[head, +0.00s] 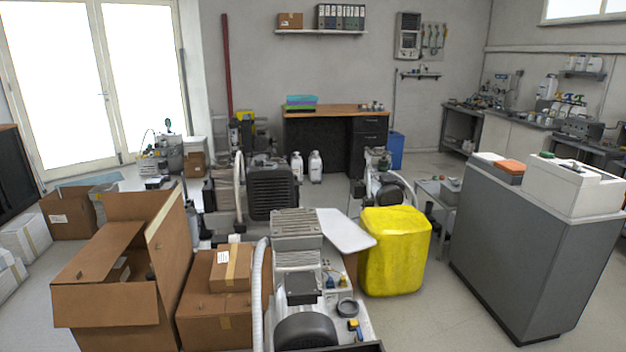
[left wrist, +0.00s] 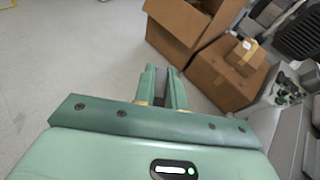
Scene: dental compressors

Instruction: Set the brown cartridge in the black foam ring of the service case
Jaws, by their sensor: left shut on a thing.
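In the left wrist view my left gripper (left wrist: 162,82) is shut on a narrow greyish thing between its two green fingers. Its shape and colour are too hidden to tell if it is the brown cartridge. It hangs over bare floor beside the cardboard boxes. Neither gripper shows in the head view. A dark ring (head: 347,307) lies on a light grey surface beside the compressor (head: 297,250) at the bottom middle; I cannot tell if it is the foam ring of the service case. I cannot make out a brown cartridge in the head view.
An open cardboard box (head: 105,305) stands at the left, with stacked closed boxes (head: 213,318) beside it. A yellow container (head: 394,250) stands right of the compressor. A grey cabinet (head: 525,250) is at the right. Bare floor lies between the yellow container and the cabinet.

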